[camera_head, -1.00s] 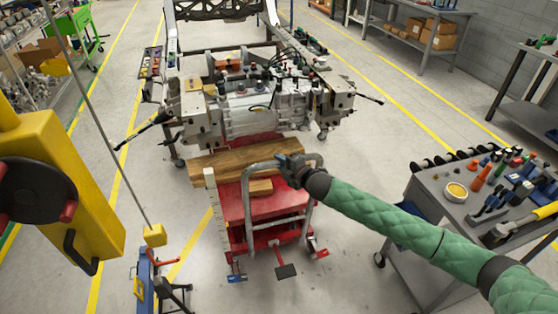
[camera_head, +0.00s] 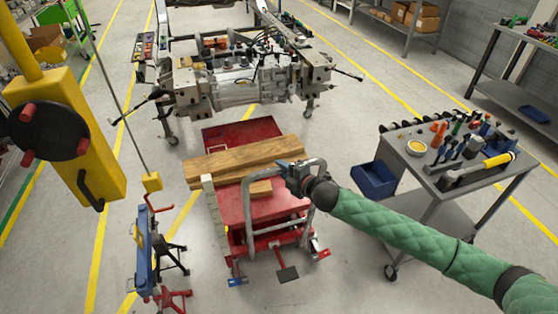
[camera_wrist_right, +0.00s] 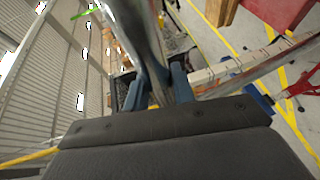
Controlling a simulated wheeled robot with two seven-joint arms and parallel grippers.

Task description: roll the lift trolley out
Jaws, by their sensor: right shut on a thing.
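The red lift trolley (camera_head: 262,208) stands on the floor in front of the chassis fixture, with wooden planks (camera_head: 246,158) across its top and a small wood block (camera_head: 260,188). Its grey tubular handle (camera_head: 248,214) rises at the near side. My right gripper (camera_head: 292,172) is at the top of the handle, shut on its bar. In the right wrist view the grey handle bar (camera_wrist_right: 150,60) runs between the blue fingers (camera_wrist_right: 165,88). My left gripper is not in view.
The chassis fixture with its engine unit (camera_head: 245,82) stands just behind the trolley. A tool cart (camera_head: 425,182) with a blue bin (camera_head: 374,180) is at the right. A blue stand (camera_head: 150,245) and a yellow hoist (camera_head: 75,150) are at the left.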

